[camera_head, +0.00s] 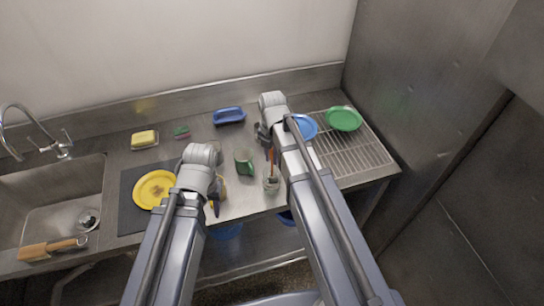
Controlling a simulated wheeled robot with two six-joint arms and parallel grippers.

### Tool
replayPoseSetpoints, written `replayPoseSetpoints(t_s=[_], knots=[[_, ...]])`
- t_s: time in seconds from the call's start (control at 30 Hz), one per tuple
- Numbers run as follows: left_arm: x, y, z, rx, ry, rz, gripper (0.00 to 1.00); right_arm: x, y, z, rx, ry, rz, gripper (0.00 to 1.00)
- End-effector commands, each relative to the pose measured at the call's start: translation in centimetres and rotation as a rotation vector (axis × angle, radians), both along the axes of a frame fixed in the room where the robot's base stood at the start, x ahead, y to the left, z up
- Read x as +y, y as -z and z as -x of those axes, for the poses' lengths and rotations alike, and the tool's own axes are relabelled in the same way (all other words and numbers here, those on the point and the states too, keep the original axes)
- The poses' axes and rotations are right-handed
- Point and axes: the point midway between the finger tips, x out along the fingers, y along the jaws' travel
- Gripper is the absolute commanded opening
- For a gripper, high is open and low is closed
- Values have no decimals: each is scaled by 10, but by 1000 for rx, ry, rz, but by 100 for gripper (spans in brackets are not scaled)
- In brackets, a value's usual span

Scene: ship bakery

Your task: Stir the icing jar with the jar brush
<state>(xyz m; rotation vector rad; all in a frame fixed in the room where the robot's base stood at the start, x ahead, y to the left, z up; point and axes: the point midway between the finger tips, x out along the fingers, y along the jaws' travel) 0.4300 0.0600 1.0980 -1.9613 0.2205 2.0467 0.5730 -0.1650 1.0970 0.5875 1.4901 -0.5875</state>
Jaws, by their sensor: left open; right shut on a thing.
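The icing jar (271,184), small and greyish glass, stands near the front edge of the steel counter. The jar brush (270,157) has an orange-brown handle that stands roughly upright over the jar. Its lower end reaches the jar's mouth; whether it is inside is too small to tell. My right gripper (263,137) is shut on the brush near its top, partly hidden by my own arm. My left gripper (215,200) is open, left of the jar near the front edge. A small yellow-orange thing (222,187) shows beside it, mostly hidden.
A green mug (244,161) stands between my grippers. A yellow plate (153,190) lies on a dark mat (128,212) at left, beside the sink (30,190). A blue dish (229,116) sits behind.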

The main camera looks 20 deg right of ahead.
Motion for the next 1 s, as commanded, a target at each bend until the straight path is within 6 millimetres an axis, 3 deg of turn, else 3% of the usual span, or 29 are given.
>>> replayPoseSetpoints(t_s=[1.0], knots=[[0, -81, 1, 3, 3, 0, 46, 0, -81, 0, 0, 0, 0, 0]])
